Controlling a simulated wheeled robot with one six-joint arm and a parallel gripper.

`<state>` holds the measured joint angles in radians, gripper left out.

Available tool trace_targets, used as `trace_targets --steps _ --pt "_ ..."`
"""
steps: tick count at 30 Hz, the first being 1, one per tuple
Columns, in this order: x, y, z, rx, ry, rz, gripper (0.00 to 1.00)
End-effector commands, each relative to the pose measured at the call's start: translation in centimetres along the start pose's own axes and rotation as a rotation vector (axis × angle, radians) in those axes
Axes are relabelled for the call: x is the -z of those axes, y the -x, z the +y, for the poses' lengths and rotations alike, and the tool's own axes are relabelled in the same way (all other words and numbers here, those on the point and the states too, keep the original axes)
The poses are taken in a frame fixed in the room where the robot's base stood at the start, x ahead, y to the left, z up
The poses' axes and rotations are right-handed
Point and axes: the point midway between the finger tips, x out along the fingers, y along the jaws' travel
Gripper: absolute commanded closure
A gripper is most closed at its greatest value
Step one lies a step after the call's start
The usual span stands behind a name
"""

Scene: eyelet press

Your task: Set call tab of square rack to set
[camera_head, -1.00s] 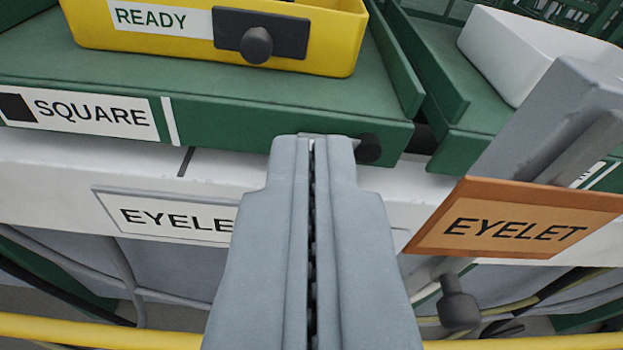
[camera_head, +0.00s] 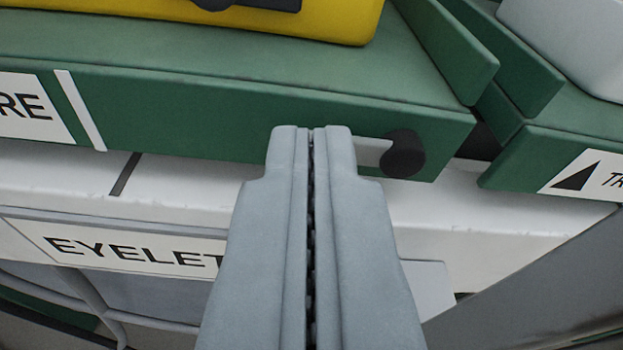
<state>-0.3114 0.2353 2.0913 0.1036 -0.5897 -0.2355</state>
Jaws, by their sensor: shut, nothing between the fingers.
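The square rack (camera_head: 250,120) is a green shelf; its front edge carries a white label (camera_head: 30,105) of which only "RE" shows, and a white vertical stripe (camera_head: 80,110). Near the right end of that edge is a round black knob (camera_head: 403,153) with a short pale grey strip (camera_head: 370,154) to its left, apparently the call tab. My gripper (camera_head: 311,130) is shut and empty. Its tips are in front of the green edge, left of the knob, with a gap between. The fingers hide part of the strip; whether they touch the edge I cannot tell.
A yellow bin (camera_head: 340,22) sits on the rack. A second green rack (camera_head: 520,150) with a triangle label (camera_head: 575,172) and a pale bin (camera_head: 570,40) stands right. Below are a white beam (camera_head: 180,180) and an "EYELET" plate (camera_head: 120,250). A grey panel is at lower right.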

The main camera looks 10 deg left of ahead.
Motion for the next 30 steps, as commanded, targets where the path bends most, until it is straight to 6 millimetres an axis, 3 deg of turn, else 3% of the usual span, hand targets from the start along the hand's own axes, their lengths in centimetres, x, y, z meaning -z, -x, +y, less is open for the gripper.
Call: trace_targets --steps 30 --pt "-0.64 -0.11 -0.54 -0.023 0.136 -0.001 1.00"
